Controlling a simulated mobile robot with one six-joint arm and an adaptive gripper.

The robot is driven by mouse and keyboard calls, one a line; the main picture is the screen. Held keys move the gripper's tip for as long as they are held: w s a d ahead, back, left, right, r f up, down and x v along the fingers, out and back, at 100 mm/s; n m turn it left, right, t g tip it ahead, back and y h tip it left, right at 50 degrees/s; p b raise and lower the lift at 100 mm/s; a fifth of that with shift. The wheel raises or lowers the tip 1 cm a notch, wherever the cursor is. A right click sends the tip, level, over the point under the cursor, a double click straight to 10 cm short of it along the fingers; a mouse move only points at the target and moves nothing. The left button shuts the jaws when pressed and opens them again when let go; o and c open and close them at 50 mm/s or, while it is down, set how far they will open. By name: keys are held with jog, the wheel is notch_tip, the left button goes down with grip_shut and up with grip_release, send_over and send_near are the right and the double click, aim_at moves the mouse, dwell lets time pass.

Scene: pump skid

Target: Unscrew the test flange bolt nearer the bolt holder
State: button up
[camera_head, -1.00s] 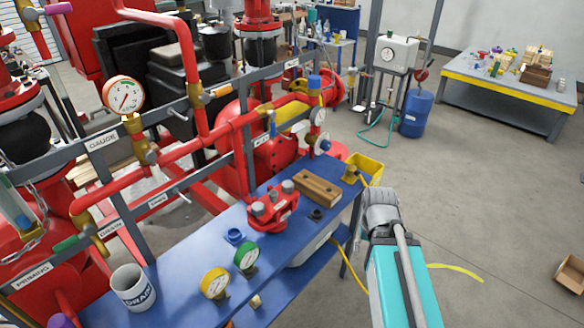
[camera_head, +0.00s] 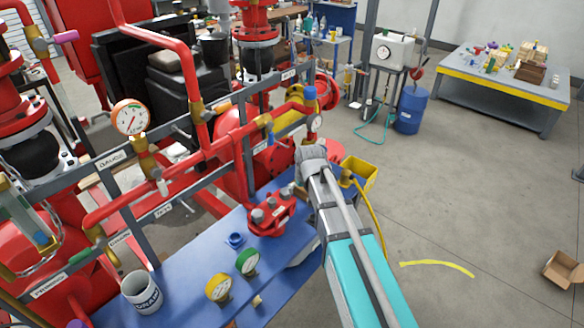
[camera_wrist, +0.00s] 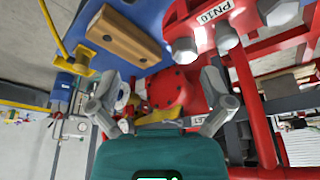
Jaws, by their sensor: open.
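The red test flange (camera_head: 272,219) stands on the blue bench with grey bolt heads on top. The bolt nearer the holder (camera_wrist: 184,50) shows in the wrist view beside the white PN16 label. The wooden bolt holder (camera_wrist: 128,35), a block with two dark holes, lies left of the flange there; my arm mostly hides it in the head view. My gripper (camera_wrist: 158,88) is open and empty, its fingers spread below the holder and flange in the wrist picture. It touches neither bolt nor holder as far as I can see.
The blue bench (camera_head: 190,262) also carries a white mug (camera_head: 141,291), a yellow gauge (camera_head: 218,288) and a green gauge (camera_head: 247,262). Red pipes and a grey rail (camera_head: 185,135) run behind the flange.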

jog(key=t+p, duration=0.1)
send_near(286, 192)
notch_tip(286, 192, up, 3)
jog(key=shift+s+d+f+n, duration=0.15)
jog(key=shift+s+d+n, duration=0.05)
jog(key=shift+s+n, duration=0.2)
jog(key=shift+f, duration=0.2)
jog(key=b+x, duration=1.2)
jog(key=x, duration=0.1)
jog(key=shift+a+f+b, duration=0.2)
jog(key=shift+b, duration=0.2)
jog(key=shift+w, duration=0.1)
jog(key=c, duration=1.2)
jog(key=shift+y, duration=0.3)
jog(key=shift+n, duration=0.3)
